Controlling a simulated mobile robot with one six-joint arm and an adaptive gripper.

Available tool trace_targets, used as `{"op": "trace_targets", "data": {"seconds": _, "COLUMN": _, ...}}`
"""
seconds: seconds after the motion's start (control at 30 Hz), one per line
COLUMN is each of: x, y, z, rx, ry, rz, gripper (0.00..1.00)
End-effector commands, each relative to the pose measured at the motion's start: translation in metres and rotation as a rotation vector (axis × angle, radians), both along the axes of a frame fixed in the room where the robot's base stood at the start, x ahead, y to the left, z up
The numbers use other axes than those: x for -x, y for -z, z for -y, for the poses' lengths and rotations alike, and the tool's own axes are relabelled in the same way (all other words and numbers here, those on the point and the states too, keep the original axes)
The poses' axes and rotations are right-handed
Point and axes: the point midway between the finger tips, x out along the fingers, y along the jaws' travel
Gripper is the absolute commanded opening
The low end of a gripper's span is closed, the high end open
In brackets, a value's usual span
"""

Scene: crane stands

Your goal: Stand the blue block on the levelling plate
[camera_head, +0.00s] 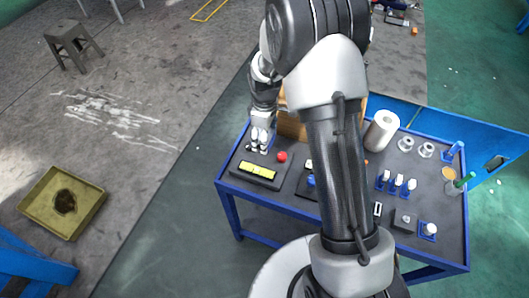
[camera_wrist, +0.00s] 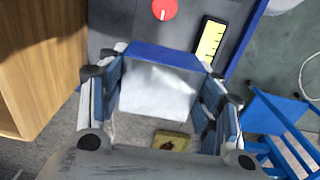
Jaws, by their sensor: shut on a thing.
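My gripper (camera_head: 259,143) is shut on the blue block (camera_wrist: 164,56), which sits between its two fingers in the wrist view. One blue face of the block shows along the top, with a broad pale face below it. In the head view the block is mostly hidden by the fingers. A dark plate (camera_head: 239,170) with a yellow marked bar (camera_head: 258,169) lies at the table's left front corner, and looks like the levelling plate. The gripper is at its far left side. A red round knob (camera_head: 282,156) is beside the bar; it also shows in the wrist view (camera_wrist: 164,9).
A wooden box (camera_wrist: 40,60) stands close beside the gripper. My arm hides the table's middle. A yellow tray (camera_head: 62,203) lies on the floor.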

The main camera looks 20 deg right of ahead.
Motion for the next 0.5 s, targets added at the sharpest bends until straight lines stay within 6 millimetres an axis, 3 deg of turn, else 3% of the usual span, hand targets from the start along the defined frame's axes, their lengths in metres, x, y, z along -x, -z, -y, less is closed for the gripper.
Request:
{"op": "trace_targets", "data": {"seconds": 0.1, "x": -0.001, "y": 0.022, "z": 0.0, "rx": 0.0, "ry": 0.0, "rz": 0.001, "gripper": 0.18}}
{"op": "trace_targets", "data": {"seconds": 0.37, "x": -0.001, "y": 0.038, "z": 0.0, "rx": 0.0, "ry": 0.001, "rz": 0.003, "gripper": 0.18}}
{"op": "trace_targets", "data": {"seconds": 0.5, "x": -0.001, "y": 0.06, "z": 0.0, "rx": 0.0, "ry": 0.001, "rz": 0.001, "gripper": 0.18}}
